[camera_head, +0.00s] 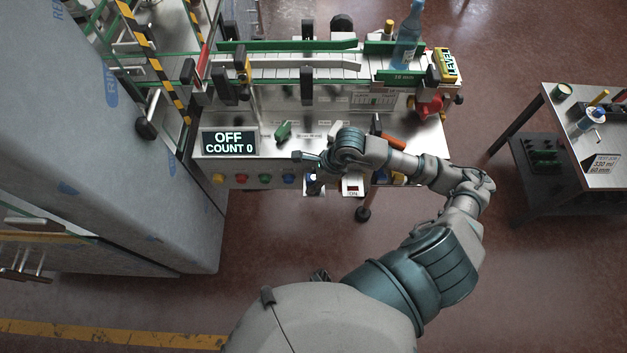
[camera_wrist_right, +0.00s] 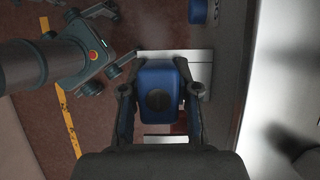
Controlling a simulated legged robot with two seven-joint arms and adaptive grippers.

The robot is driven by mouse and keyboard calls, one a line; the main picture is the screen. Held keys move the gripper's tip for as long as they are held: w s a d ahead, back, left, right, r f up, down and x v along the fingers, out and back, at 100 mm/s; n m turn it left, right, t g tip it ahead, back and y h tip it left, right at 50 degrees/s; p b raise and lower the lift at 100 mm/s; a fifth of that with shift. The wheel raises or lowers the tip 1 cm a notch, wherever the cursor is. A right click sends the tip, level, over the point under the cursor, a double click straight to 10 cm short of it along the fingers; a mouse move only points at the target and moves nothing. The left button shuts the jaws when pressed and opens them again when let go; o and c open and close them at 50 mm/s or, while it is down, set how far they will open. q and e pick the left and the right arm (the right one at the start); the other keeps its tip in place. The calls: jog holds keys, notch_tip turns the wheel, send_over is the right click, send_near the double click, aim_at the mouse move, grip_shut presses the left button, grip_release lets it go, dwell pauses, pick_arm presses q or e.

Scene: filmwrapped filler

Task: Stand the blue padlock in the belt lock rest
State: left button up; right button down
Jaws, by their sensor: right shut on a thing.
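The blue padlock (camera_wrist_right: 157,88) is between the two dark fingers of my right gripper (camera_wrist_right: 160,100) in the right wrist view. The gripper is shut on it, and a dark round spot shows on the padlock's face. In the head view my right gripper (camera_head: 308,170) is at the front panel of the belt machine, right of the blue button; the padlock is too small to make out clearly there. A pale plate (camera_wrist_right: 200,68) shows beyond the padlock; I cannot tell whether it is the lock rest. My left gripper (camera_wrist_right: 112,42) is empty, its fingers apart, left in the wrist view.
The belt machine (camera_head: 225,170) carries an OFF / COUNT 0 display (camera_head: 229,141), coloured buttons (camera_head: 264,179) and a small ON box (camera_head: 352,186). A bottle (camera_head: 408,38) stands on the belt.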

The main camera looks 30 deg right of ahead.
jog(key=shift+s+f+b, duration=0.1)
jog(key=shift+f+b, duration=0.2)
dwell(0.5)
jog(key=c, duration=0.8)
grip_release()
jog(key=shift+o, duration=0.2)
jog(key=shift+d, duration=0.1)
jog(key=v, duration=1.1)
jog(key=shift+d+r, duration=0.25)
jog(key=shift+r, duration=0.15)
